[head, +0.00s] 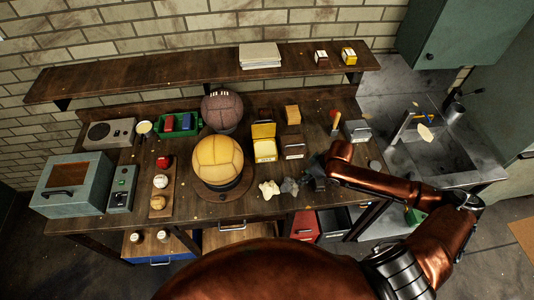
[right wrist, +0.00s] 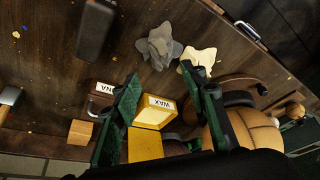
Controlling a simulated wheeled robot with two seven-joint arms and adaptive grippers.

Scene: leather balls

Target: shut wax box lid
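The yellow wax box (head: 265,151) stands on the workbench with its yellow lid (head: 263,130) raised open at the back. In the right wrist view the box (right wrist: 152,117) shows its WAX label, with the open lid (right wrist: 145,146) beyond it. My right gripper (head: 315,180) is over the front of the bench, to the right of and nearer than the box. In the right wrist view its two green-padded fingers (right wrist: 162,108) are spread apart and nothing is held between them; the box appears in the gap. My left gripper is not in view.
A brown labelled box (head: 294,148) stands directly right of the wax box. A yellow leather ball (head: 217,160) on a round stand is to its left, a dark ball (head: 222,108) behind. A grey cloth (head: 289,186) and a cream cloth (head: 268,189) lie in front.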

